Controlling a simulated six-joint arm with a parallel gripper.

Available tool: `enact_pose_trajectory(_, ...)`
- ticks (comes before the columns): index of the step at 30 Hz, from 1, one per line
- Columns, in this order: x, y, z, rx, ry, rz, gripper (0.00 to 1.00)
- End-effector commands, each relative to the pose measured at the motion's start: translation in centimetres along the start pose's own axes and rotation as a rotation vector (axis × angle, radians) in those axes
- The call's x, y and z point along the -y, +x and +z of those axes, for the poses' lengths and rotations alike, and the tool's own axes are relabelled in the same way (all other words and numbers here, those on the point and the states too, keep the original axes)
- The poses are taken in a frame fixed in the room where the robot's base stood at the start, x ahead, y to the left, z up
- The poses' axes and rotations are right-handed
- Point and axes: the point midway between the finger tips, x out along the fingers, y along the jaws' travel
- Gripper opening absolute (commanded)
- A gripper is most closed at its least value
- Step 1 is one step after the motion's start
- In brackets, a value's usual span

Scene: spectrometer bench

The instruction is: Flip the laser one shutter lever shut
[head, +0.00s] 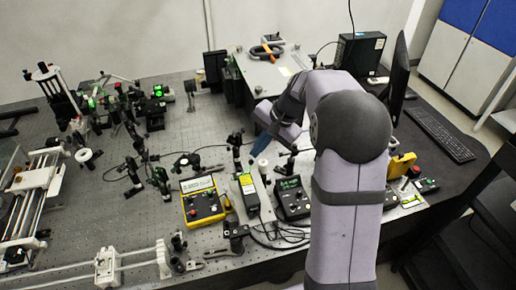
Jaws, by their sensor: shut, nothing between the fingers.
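My gripper (262,143) is at the end of my arm, above the middle of the bench, with blue showing at its tip. It looks shut and holds nothing that I can see. A slim black box with a yellow label (248,188) lies below it in the picture, apart from it; it may be a laser. I cannot make out a shutter lever or a "laser one" marking at this size. Part of the bench behind my arm is hidden.
A yellow controller (203,200) and a black controller (292,198) stand near the front edge. Optics posts (130,125) crowd the left, beside a rail frame (30,195). A monitor (399,75) and keyboard (440,133) are at right. Cables lie near the controllers.

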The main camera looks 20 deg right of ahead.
Motion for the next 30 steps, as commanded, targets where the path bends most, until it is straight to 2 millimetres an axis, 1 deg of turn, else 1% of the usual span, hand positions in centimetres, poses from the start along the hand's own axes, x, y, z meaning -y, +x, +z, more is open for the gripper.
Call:
enact_pose_trajectory(4, 0.1, -0.4, 0.1, 0.0, 0.0, 0.0, 0.0)
enact_pose_trajectory(7, 0.4, -1.1, 0.4, -0.001, -0.001, -0.001, 0.0)
enact_pose_trajectory(21, 2.7, -6.8, 3.0, -0.001, -0.001, 0.0, 0.0)
enact_pose_trajectory(25, 3.0, -7.9, 3.6, 0.0, -0.001, 0.0, 0.0)
enact_pose_trajectory(30, 3.3, -8.6, 3.9, 0.0, -0.001, 0.0, 0.0)
